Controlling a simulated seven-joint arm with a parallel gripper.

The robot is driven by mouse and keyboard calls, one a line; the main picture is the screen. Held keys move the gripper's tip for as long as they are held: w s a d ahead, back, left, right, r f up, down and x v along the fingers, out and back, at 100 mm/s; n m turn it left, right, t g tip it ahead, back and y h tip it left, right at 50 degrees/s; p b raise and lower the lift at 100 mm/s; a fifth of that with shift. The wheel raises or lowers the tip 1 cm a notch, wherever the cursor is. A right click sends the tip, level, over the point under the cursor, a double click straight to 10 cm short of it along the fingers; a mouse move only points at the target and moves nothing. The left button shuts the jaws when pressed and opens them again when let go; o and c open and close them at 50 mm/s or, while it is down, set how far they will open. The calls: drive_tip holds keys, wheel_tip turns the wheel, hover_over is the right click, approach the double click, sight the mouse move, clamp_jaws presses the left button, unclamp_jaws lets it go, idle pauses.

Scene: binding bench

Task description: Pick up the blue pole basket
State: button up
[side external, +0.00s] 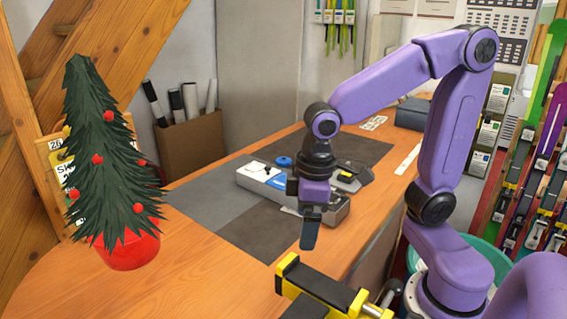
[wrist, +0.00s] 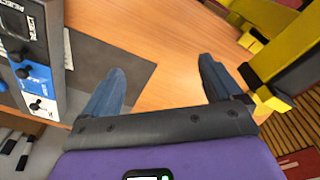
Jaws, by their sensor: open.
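A small blue round piece (side external: 283,161), which looks like the blue pole basket, lies at the far edge of the grey box on the bench. I cannot tell whether it rests on the box or just behind it. My gripper (side external: 309,232) points down in front of the box, nearer the camera and apart from the blue piece. In the wrist view my gripper (wrist: 160,88) has its two fingers wide apart, with only bare wood and dark mat between them.
A yellow-and-black clamp (side external: 318,285) stands at the front edge. A small Christmas tree (side external: 105,160) stands left. The dark mat (side external: 215,205) is clear at left.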

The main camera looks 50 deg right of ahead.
drive_tip(key=w+d+r+m+t+h, duration=0.15)
drive_tip(key=w+d+m, duration=0.3)
drive_tip(key=w, duration=0.65)
drive_tip(key=w+d+r+m, duration=0.25)
drive_tip(key=w+m, duration=0.25)
drive_tip(key=w, duration=0.6)
drive_tip(key=w+d+m+h, duration=0.1)
drive_tip(key=w+d+m, duration=0.45)
drive_tip(key=d, duration=0.65)
drive_tip(key=w+d+m+h, duration=0.2)
drive_tip(key=w+d+m, duration=0.3)
drive_tip(key=d, duration=0.7)
drive_tip(key=shift+m+g, duration=0.3)
drive_tip(key=shift+g, duration=0.05)
drive_tip(key=x, duration=1)
drive_tip(key=shift+s+f, duration=0.3)
drive_tip(key=shift+f, duration=0.1)
drive_tip(key=shift+x, duration=3.15)
drive_tip(key=shift+s+d, duration=0.15)
drive_tip(key=shift+c, duration=0.2)
